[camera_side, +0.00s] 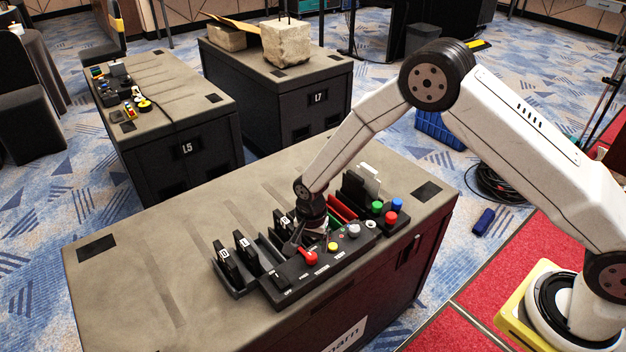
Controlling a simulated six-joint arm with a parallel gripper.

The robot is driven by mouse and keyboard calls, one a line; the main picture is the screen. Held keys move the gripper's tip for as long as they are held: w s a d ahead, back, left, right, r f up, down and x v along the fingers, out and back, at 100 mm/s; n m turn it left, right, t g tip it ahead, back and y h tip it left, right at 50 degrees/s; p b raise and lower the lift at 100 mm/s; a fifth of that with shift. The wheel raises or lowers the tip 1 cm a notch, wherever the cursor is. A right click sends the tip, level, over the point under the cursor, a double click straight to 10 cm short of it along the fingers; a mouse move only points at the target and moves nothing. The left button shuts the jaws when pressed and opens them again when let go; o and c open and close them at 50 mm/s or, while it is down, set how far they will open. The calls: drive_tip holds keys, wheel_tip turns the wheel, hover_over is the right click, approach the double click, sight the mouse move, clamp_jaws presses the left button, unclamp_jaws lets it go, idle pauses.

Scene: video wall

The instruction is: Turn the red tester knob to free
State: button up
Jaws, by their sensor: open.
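The red tester knob (310,258) sits on top of a black control panel (330,266), left of a yellow button (333,246). Small white labels run along the panel's front, too small to read, so the knob's setting is unclear. My gripper (294,247) points down just to the upper left of the knob, close to it. Its jaws are open and look empty. Whether a finger touches the knob I cannot tell at this size. The gripper body and wrist hide part of the panel and the racks behind.
A black rack with upright dark modules (238,262) stands left of the panel. The left of the case top (150,265) is clear.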

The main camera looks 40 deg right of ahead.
sight(311, 256)
drive_tip(key=shift+f, duration=2.25)
clamp_jaws()
